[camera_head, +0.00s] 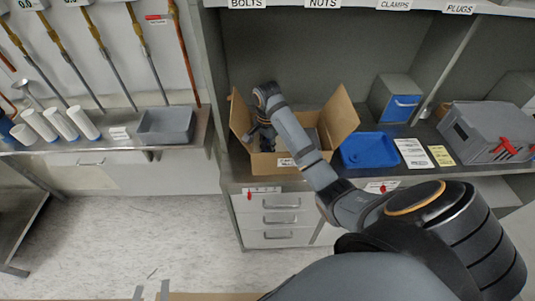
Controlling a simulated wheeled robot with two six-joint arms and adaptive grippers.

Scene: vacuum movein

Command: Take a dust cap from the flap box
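The flap box (268,162) is an open brown cardboard box with its flaps spread and a white label on its front. It stands on the grey bench below the shelf. My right arm comes in from the lower right and reaches over the box's front. My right gripper (264,138) is dark and points down inside the left part of the box. Its fingers are small and partly hidden, so I cannot tell whether they are open or shut. No dust cap can be made out; much of the box's inside is hidden by my arm. My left gripper is not in view.
A blue tray (369,151) stands right of the box, with a grey-blue bin (396,97) behind. Papers (413,153) and a grey case (487,132) with red latches lie further right. White tubes (61,123) and a grey tray (165,126) are on the left bench.

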